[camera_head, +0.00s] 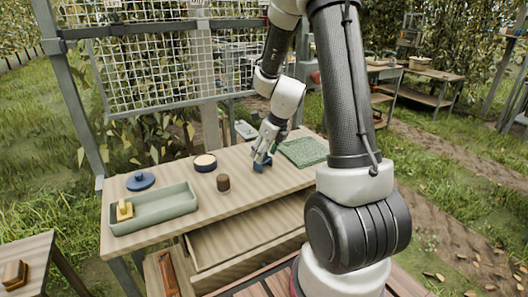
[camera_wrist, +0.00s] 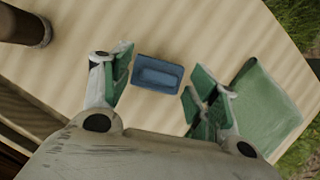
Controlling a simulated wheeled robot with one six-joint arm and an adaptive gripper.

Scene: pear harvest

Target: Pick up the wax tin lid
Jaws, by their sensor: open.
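A round blue lid (camera_head: 140,181) with a raised knob lies on the left of the workbench, behind the green tray; it looks like the wax tin lid. A dark round tin (camera_head: 205,162) with a pale cream top stands to its right. My gripper (camera_head: 262,158) is far to the right of the lid, pointing down over a small blue block (camera_head: 262,166). In the wrist view, my gripper (camera_wrist: 158,82) is open, with the blue rectangular block (camera_wrist: 158,73) between and just beyond the spread green-padded fingers. The lid is not in the wrist view.
A green tray (camera_head: 153,221) holding a yellow item (camera_head: 124,210) sits at the bench's front left. A brown cylinder (camera_head: 223,182) stands between tin and gripper. A green mat (camera_head: 305,151) lies on the right. A wire mesh panel (camera_head: 170,70) rises behind the bench.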

